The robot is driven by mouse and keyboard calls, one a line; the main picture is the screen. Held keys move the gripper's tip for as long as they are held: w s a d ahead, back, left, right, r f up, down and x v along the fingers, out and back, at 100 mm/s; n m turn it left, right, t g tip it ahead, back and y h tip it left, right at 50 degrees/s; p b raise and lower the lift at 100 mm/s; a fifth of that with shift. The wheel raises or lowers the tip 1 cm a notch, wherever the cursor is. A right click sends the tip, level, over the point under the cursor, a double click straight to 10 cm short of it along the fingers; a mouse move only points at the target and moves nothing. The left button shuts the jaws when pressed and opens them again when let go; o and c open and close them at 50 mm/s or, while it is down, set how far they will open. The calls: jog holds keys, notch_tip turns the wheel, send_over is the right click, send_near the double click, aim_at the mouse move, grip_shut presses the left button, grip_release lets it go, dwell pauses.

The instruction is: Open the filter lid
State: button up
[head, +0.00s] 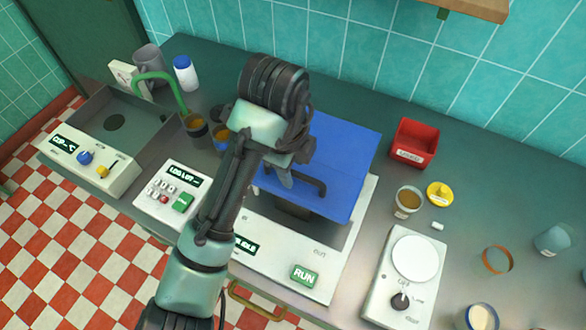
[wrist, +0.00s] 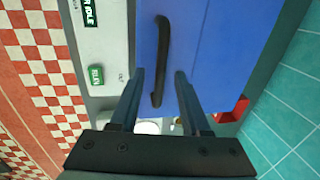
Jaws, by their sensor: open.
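The blue lid (head: 345,155) lies over the white machine, with a black bar handle (head: 312,184) near its front edge. In the wrist view the blue lid (wrist: 215,45) fills the middle, and the black handle (wrist: 161,50) runs lengthwise between my fingers. My gripper (wrist: 160,76) is open, one finger on each side of the handle's lower end, with gaps on both sides. I cannot tell how far the fingertips are above the lid. In the head view my arm covers the lid's left part and most of my gripper (head: 287,178).
The white machine's front panel carries a green RUN button (head: 304,276). A red bin (head: 414,142), a cup (head: 408,201) and a yellow knobbed piece (head: 440,194) stand right of the lid. A white scale (head: 385,300) is at front right. Cups (head: 196,126) stand to the left.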

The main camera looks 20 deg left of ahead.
jog(key=shift+w+f, duration=0.1)
jog(key=shift+f, duration=0.15)
grip_shut()
dwell(1.4)
